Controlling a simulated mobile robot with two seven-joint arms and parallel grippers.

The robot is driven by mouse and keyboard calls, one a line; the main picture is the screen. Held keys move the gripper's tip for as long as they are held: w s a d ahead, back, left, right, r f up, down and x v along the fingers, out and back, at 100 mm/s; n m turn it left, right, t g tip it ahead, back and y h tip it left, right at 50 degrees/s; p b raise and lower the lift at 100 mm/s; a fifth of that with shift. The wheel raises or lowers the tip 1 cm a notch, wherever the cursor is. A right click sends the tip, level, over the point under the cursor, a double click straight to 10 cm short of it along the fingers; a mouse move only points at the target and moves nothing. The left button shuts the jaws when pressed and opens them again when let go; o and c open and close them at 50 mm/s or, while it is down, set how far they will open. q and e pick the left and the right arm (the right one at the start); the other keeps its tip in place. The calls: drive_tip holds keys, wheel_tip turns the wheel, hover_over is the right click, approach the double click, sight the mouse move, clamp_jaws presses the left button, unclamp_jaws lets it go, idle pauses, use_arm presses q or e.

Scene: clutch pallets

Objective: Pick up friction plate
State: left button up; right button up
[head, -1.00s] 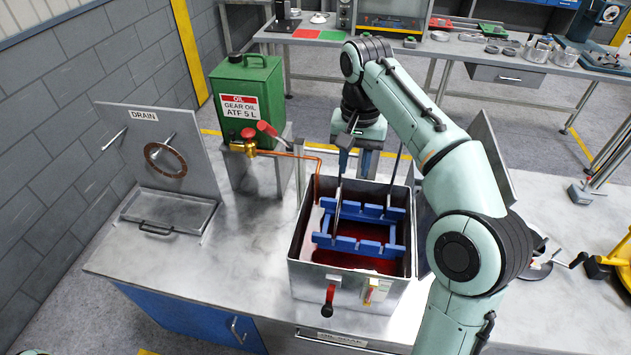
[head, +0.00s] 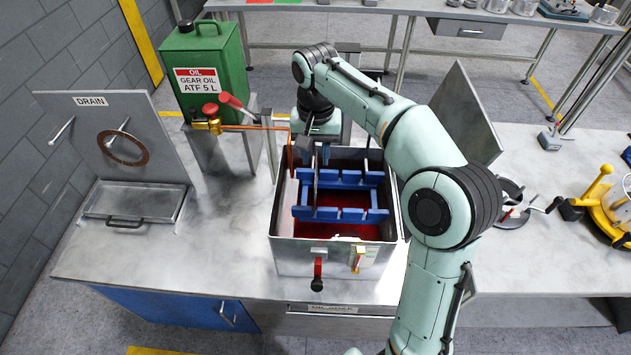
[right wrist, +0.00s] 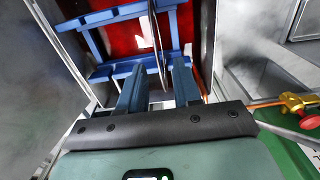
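A friction plate (head: 316,185) stands upright and nearly edge-on in the blue slotted rack (head: 345,215), inside the metal tank with red oil (head: 338,230). In the right wrist view the plate (right wrist: 157,45) shows as a thin dark edge. My right gripper (head: 316,152) is over the back left of the tank, pointing down. In the right wrist view its two blue fingers (right wrist: 158,85) are apart, with the plate's near edge in the gap between them; I see no clear contact. A brown ring-shaped plate (head: 123,148) hangs on the DRAIN board. My left gripper is out of view.
The DRAIN board (head: 90,130) and its tray (head: 135,202) stand left of the tank. A green oil can (head: 210,70) and copper pipe with red-handled valve (head: 212,112) are behind left. A tilted metal lid (head: 465,115) stands right. Bench between tray and tank is clear.

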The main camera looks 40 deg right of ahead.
wheel_tip(320, 180, down, 3)
drive_tip(key=shift+s+f, duration=0.15)
drive_tip(key=shift+f, duration=0.05)
clamp_jaws()
drive_tip(key=shift+r, duration=0.15)
